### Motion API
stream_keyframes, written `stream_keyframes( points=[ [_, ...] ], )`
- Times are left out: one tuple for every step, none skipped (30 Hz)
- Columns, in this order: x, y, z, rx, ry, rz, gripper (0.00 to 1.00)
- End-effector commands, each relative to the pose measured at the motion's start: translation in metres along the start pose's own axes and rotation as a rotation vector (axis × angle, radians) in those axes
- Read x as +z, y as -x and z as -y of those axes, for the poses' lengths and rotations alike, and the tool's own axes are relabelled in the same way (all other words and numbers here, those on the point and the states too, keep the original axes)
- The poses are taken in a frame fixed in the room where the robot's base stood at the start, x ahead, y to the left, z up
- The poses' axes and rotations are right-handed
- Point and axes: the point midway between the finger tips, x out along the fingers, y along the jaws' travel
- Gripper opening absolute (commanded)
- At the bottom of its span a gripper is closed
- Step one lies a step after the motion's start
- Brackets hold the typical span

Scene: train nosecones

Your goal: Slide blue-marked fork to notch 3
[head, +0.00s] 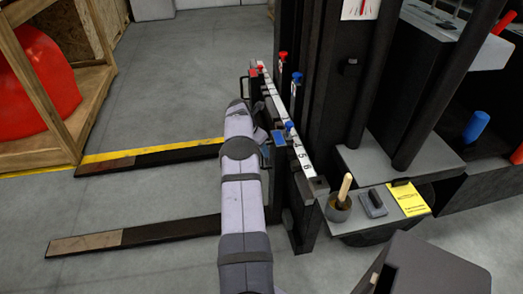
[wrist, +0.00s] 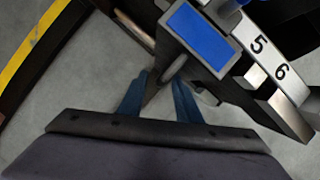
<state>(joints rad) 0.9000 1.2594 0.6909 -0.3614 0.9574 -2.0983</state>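The blue-marked fork (head: 150,233) is the nearer dark fork, low over the floor. The plate also shows large in the wrist view (wrist: 199,35), near numbers 5 and 6. My gripper's blue fingers (wrist: 160,82) are below the plate, on either side of a dark handle bar (wrist: 176,68). I cannot tell whether they press on it. My forearm hides part of the fork in the head view.
The farther fork (head: 150,158) lies beside a yellow floor line (head: 150,149). Red knobs (head: 283,57) and another blue knob (head: 297,77) are farther along the carriage. The dark mast (head: 335,110) stands right of the rail. A shelf at right holds a wooden-handled pot (head: 341,200).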

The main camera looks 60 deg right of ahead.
Motion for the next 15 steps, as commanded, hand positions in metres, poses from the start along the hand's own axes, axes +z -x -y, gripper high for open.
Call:
stream_keyframes(
  points=[
    [0.001,0.009,0.0,0.001,0.001,0.001,0.31],
    [0.001,0.013,0.0,0.001,0.001,0.001,0.31],
    [0.001,0.019,-0.001,0.002,0.002,0.002,0.31],
    [0.002,0.024,-0.001,0.002,0.002,0.002,0.31],
    [0.002,0.028,0.0,0.001,0.002,0.002,0.31],
    [0.002,0.033,0.0,0.002,0.001,0.003,0.31],
    [0.002,0.037,0.0,0.001,0.001,0.002,0.31],
    [0.002,0.04,0.0,0.001,0.001,0.002,0.31],
    [0.002,0.044,0.0,0.002,0.001,0.003,0.31],
    [0.001,0.047,0.0,0.001,0.001,0.002,0.31],
    [0.001,0.049,0.0,0.001,0.001,0.002,0.31],
    [0.001,0.052,0.0,0.001,0.001,0.002,0.31],
    [0.001,0.054,0.0,0.001,0.001,0.003,0.31],
    [0.001,0.055,0.0,0.001,0.001,0.002,0.31],
    [0.001,0.056,0.0,0.0,0.002,0.002,0.31]
  ],
)
